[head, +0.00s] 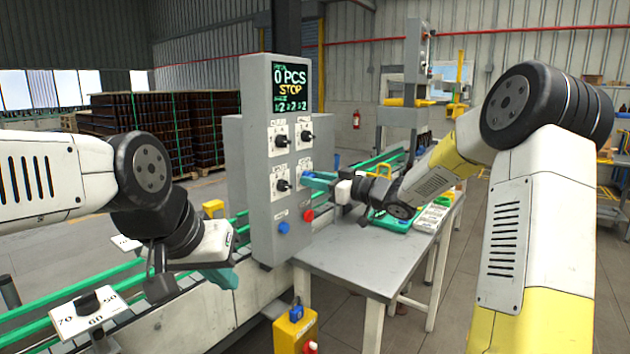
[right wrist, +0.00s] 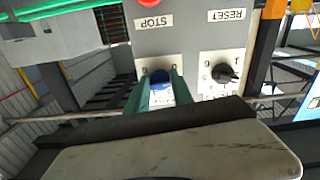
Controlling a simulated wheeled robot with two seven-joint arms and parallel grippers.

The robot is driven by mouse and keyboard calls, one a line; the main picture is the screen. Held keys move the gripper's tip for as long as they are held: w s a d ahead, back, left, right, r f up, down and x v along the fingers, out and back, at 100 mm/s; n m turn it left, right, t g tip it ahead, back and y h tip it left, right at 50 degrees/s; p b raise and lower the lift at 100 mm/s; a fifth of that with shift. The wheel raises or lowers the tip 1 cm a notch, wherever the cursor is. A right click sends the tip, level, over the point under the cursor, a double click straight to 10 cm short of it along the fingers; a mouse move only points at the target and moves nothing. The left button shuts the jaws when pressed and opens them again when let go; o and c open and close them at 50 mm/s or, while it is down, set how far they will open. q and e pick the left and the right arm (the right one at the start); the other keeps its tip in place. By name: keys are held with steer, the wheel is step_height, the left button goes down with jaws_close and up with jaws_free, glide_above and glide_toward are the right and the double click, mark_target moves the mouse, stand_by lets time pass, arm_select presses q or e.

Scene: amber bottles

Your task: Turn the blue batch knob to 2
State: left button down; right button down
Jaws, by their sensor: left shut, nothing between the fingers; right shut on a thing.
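The grey control panel (head: 272,214) stands in the middle of the head view, with a small screen (head: 290,86) reading "0 PCS STOP". Several knobs sit below the screen in two columns. In the right wrist view, upside down, the blue knob (right wrist: 159,76) sits between the teal fingers of my right gripper (right wrist: 160,92), which is shut on it. In the head view my right gripper (head: 318,181) reaches the lower right knob plate and mostly hides that knob. The knob's setting cannot be read. My left gripper (head: 222,278) is shut and empty, low in front of the conveyor.
A black knob (right wrist: 223,73) sits beside the blue one. Blue (head: 283,228) and red (head: 308,216) buttons are lower on the panel. A grey table (head: 350,262) stands right of the panel, bare at its near end. A speed dial (head: 88,304) is at lower left.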

steer(key=shift+m, duration=2)
steer(key=c, duration=1.1)
jaws_free()
steer(key=shift+s, duration=0.1)
steer(key=v, duration=0.7)
steer(key=shift+s+d, duration=0.2)
steer(key=shift+d, duration=0.1)
